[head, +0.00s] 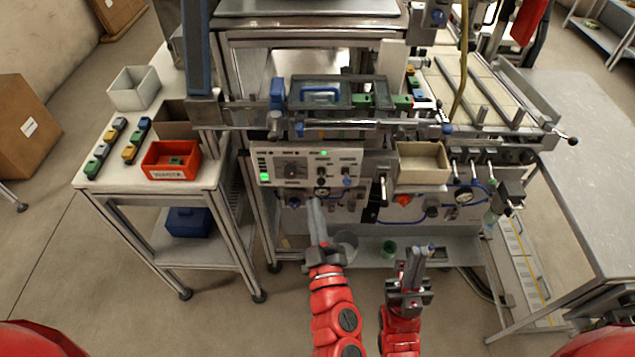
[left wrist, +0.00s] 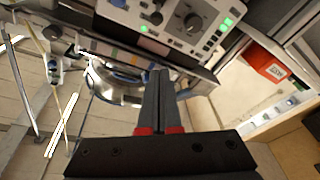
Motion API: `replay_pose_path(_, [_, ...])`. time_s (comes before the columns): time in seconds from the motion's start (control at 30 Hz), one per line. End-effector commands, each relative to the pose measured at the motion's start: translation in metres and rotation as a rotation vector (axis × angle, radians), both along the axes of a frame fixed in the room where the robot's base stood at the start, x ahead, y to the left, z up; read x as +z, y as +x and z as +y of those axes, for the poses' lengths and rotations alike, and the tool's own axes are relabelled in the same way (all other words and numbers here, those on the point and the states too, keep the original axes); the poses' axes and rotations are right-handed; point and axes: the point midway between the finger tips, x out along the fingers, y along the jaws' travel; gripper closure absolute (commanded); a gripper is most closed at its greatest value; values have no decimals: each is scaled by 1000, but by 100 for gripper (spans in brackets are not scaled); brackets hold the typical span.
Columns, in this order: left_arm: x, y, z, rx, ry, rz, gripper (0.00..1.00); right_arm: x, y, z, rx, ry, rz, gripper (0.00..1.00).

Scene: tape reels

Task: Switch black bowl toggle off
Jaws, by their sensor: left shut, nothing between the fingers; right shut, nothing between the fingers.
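The white control panel (head: 308,166) stands at the front of the machine. It has a black dial (head: 292,171), small black switches (head: 322,172) right of the dial and a blue-tipped switch (head: 347,182). Labels are too small to read, so which one is the black bowl toggle is unclear. My left gripper (head: 315,202) is shut and empty just below the panel, apart from the switches. In the left wrist view its fingertips (left wrist: 160,74) point toward the panel (left wrist: 180,25), with a black switch (left wrist: 156,18) above them. My right gripper (head: 415,252) is shut and empty, lower right.
A green lamp (head: 323,153) is lit on the panel, with more green lights at its left. A beige bin (head: 422,178) hangs right of the panel. A red bin (head: 171,160) stands on the left cart. Gauges and hoses lie below the panel.

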Motion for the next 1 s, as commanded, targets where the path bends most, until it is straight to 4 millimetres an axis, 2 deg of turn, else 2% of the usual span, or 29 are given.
replay_pose_path(0.17, [7, 27, 8, 7, 1, -3, 100, 4, 0, 0, 0, 0, 0, 100])
replay_pose_path(0.5, [18, 95, 18, 3, 2, -2, 100, 16, 0, 0, 0, 0, 0, 100])
replay_pose_path(0.7, [-7, 89, 1, -2, 2, 0, 100, 22, 0, 0, 0, 0, 0, 100])
replay_pose_path(1.0, [-18, 87, -4, 1, 0, 0, 100, 24, 0, 0, 0, 0, 0, 100])
